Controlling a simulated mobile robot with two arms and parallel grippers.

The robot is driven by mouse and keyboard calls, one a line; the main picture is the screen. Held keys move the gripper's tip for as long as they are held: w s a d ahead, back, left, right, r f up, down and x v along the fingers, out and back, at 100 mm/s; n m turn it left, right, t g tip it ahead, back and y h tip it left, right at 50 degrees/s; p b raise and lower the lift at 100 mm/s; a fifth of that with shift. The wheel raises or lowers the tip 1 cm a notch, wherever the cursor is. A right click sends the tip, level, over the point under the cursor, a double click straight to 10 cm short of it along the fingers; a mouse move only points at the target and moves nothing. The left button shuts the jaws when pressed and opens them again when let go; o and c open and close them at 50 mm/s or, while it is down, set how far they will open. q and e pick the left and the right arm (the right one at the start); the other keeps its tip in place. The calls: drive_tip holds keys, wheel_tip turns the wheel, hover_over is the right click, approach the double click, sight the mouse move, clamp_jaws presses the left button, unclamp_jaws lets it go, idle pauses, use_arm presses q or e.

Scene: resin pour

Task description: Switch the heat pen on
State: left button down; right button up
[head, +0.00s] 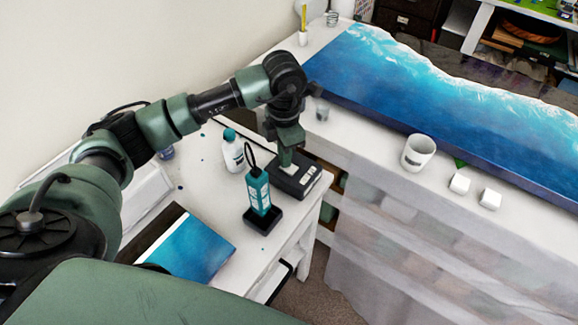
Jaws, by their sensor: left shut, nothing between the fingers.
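A teal tool with a pale label and a dark looped cord or handle, which looks like the heat pen (257,189), stands upright in a black holder (264,220) on the small white table. Just right of it is a black box (303,181) with pale markings on top. My left gripper (287,160) is shut and empty, pointing down at the back left part of this box. Its fingertips are at or just above the box top; I cannot tell if they touch. The gripper hides part of the box, and no switch shows clearly. My right gripper is out of view.
A white bottle (232,150) stands close behind the heat pen. A blue panel (192,246) lies at the table's front left. On the long white table are a blue wave panel (400,85), a white cup (418,152) and two white blocks (460,184).

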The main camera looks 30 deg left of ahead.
use_arm(q)
drive_tip(key=shift+f, duration=0.25)
drive_tip(key=shift+s+r, duration=0.1)
drive_tip(key=shift+w+r+p, duration=0.2)
drive_tip(key=shift+r+p, duration=0.2)
drive_tip(key=shift+r, duration=0.4)
drive_tip(key=shift+s+r+p, duration=0.1)
drive_tip(key=shift+r+p, duration=1.25)
drive_tip(key=shift+r, duration=1.35)
drive_tip(key=shift+f, duration=0.1)
